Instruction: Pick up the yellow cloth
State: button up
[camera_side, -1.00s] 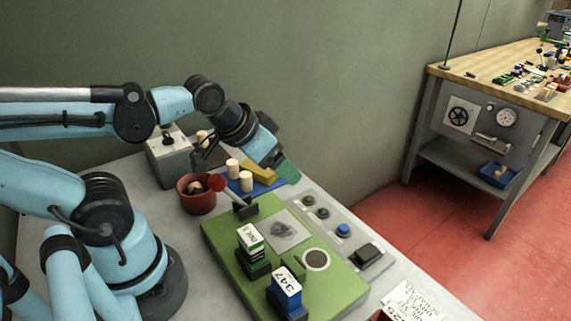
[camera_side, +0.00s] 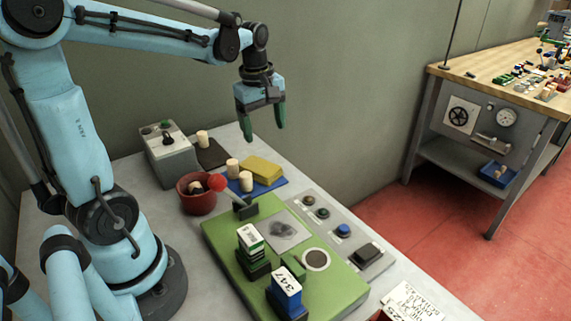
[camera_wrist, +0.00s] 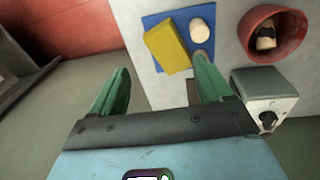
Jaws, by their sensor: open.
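The yellow cloth (camera_side: 262,169) looks like a folded block and lies on a blue mat (camera_side: 266,186) near the back edge of the table. In the wrist view the yellow cloth (camera_wrist: 167,48) shows beyond my fingertips on the blue mat (camera_wrist: 154,20). My gripper (camera_side: 260,132) is open and empty, with green fingers pointing down, well above the table and the cloth. In the wrist view my gripper (camera_wrist: 160,82) has its two fingers spread wide with nothing between them.
Cork stoppers (camera_side: 246,181) stand beside the cloth. A red pot (camera_side: 196,196) holding stoppers, a red-knobbed lever (camera_side: 217,183) and a grey switch box (camera_side: 168,158) are nearby. A green board (camera_side: 230,262) with stamps lies in front. A wall (camera_side: 335,110) rises behind the table.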

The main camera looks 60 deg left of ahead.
aim_at(262, 166)
jog(key=shift+w+a+f+n+g, duration=0.2)
jog(key=shift+a+f+n, duration=0.5)
jog(key=shift+f, duration=1.55)
jog(key=shift+w+a+f+n+g, duration=0.2)
jog(key=shift+a+f+n, duration=0.45)
jog(key=shift+f, duration=1.55)
jog(key=shift+a+f+n+g, duration=0.4)
jog(key=shift+f+n, duration=0.45)
jog(key=shift+f, duration=1.4)
jog(key=shift+a, duration=0.1)
jog(key=c, duration=0.8)
jog(key=shift+r, duration=0.1)
